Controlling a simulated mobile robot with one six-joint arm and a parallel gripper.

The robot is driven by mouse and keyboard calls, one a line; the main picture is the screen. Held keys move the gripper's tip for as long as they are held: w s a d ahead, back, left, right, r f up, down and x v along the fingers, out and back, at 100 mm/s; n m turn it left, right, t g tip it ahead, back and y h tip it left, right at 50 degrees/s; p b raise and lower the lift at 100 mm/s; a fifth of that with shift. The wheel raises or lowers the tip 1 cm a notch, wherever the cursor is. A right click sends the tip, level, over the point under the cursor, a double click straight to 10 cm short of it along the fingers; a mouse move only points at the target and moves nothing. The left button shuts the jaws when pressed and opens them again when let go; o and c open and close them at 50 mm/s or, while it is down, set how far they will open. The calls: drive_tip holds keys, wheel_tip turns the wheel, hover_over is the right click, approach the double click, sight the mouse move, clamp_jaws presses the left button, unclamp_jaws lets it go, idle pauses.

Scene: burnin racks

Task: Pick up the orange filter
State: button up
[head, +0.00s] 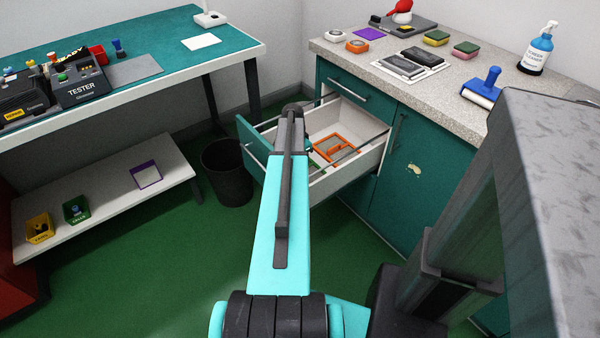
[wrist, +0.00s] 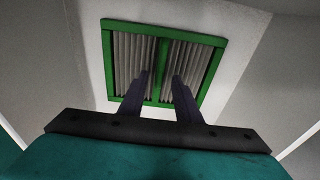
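The orange filter (head: 324,153) lies in the open white drawer, right of my arm in the head view, partly hidden by the arm and the drawer's front wall. It does not show in the wrist view. A green-framed filter with grey pleats (wrist: 163,30) lies in front of my gripper (wrist: 161,75) in the wrist view. My gripper's two fingers are apart, with nothing seen between them but the green filter's middle bar behind. I cannot tell whether they touch it. In the head view the fingers are hidden behind my arm.
The drawer (head: 345,178) stands out from a teal cabinet (head: 410,180) with a speckled counter. A black bin (head: 227,172) stands left of the drawer. A low white bench (head: 105,205) is at left under the teal-topped table (head: 215,60). The green floor between is clear.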

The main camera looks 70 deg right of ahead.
clamp_jaws()
drive_tip(key=shift+r, duration=0.2)
idle(0.3)
wheel_tip(320, 180, up, 10)
drive_tip(key=shift+f+p, duration=0.15)
drive_tip(key=shift+p, duration=0.15)
idle(1.0)
